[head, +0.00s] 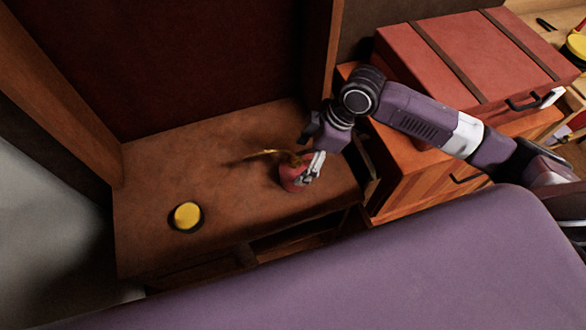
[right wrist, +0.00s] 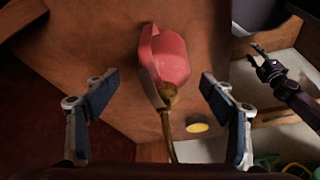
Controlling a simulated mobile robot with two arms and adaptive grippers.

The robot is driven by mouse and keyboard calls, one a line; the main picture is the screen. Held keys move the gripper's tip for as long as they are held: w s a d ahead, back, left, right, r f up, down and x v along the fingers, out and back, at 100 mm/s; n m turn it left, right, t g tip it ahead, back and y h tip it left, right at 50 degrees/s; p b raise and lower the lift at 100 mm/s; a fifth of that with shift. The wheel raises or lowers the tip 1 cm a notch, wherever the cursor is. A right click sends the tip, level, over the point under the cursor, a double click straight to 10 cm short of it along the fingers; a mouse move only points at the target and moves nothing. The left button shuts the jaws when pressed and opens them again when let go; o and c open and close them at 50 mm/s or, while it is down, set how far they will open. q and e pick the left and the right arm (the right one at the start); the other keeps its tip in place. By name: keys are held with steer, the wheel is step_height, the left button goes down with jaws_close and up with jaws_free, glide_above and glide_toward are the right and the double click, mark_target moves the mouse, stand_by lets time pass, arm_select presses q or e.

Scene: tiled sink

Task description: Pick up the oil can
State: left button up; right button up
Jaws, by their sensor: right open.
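The oil can (head: 290,176) is red with a thin brass spout and stands on the brown wooden tabletop. In the right wrist view the oil can (right wrist: 168,58) lies between the two spread fingers, with its spout pointing down the picture. My right gripper (head: 314,168) is at the can's right side in the head view and partly covers it. In the right wrist view my right gripper (right wrist: 160,108) is open, with a gap on each side of the can.
A round yellow-topped object (head: 187,216) lies on the tabletop (head: 150,180) to the left. A red chest (head: 460,55) with dark straps sits on a wooden cabinet (head: 415,180) at the right. A tall wooden panel stands behind the table. The table's left part is mostly free.

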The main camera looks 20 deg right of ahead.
mark_target(294, 172)
steer(key=shift+s+a+f, duration=0.15)
steer(key=shift+a+f, duration=0.25)
steer(key=shift+f, duration=0.4)
steer(key=p+x, duration=0.1)
steer(key=x, duration=0.3)
steer(key=shift+f, duration=0.4)
steer(key=shift+d, duration=0.1)
steer(key=shift+r, duration=0.1)
steer(key=c, duration=1.6)
